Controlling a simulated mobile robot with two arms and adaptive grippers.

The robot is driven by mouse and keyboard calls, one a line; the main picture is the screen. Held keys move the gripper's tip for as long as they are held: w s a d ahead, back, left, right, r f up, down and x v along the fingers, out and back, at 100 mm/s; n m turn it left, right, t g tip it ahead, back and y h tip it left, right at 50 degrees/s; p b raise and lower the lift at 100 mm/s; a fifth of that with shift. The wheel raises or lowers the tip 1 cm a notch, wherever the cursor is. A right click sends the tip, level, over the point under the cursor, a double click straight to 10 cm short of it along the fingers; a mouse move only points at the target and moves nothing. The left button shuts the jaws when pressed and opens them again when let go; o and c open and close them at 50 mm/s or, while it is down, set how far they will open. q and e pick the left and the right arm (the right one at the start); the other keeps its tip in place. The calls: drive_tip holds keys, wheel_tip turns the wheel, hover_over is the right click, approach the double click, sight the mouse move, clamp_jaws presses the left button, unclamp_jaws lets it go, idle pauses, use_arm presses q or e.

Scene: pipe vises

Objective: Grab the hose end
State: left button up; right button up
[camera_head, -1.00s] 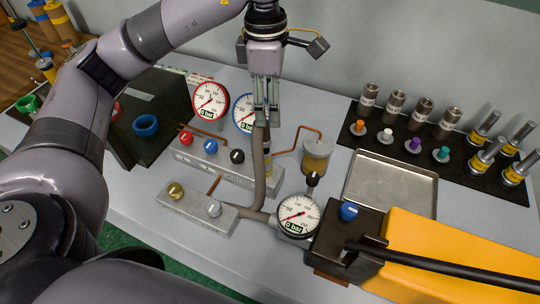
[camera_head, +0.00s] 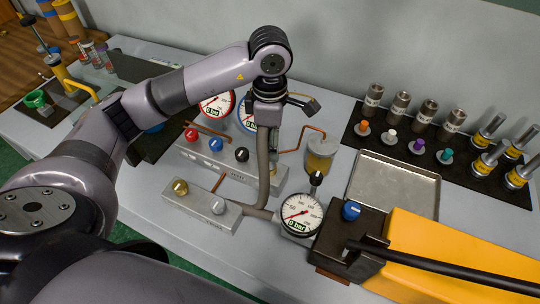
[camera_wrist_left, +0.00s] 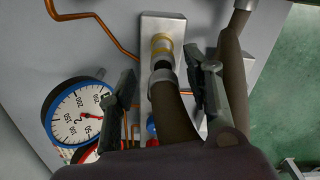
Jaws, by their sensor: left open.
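The grey hose (camera_head: 264,175) rises from the pump fitting and bends over at the top, near my left gripper (camera_head: 268,126). In the left wrist view, the hose end (camera_wrist_left: 163,78) has a metal collar and dark tip beside a yellow fitting (camera_wrist_left: 161,44) on a metal block. Whether tip and fitting are joined is unclear. My left gripper (camera_wrist_left: 161,74) is open, its two dark fingers on either side of the hose end, with gaps visible. Another stretch of hose (camera_wrist_left: 234,70) passes beside the right-hand finger. In the head view my gripper hides the hose's upper bend. My right gripper is not in view.
A valve block (camera_head: 226,164) with red, blue and black knobs and copper pipes stands close by. Gauges (camera_head: 217,103) stand behind it. The yellow pump (camera_head: 440,250) with its gauge (camera_head: 300,214) is in front. An empty metal tray (camera_head: 395,185) lies to the right.

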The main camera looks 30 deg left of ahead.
use_arm(q)
drive_tip(key=f+p, duration=0.1)
drive_tip(key=f, duration=0.1)
drive_tip(key=f+p, duration=0.1)
drive_tip(key=f, duration=0.1)
drive_tip(key=shift+s+d+f, duration=0.1)
drive_tip(key=shift+s+f, duration=0.1)
drive_tip(key=shift+f, duration=0.45)
drive_tip(key=shift+c, duration=0.5)
clamp_jaws()
drive_tip(key=shift+w, duration=0.1)
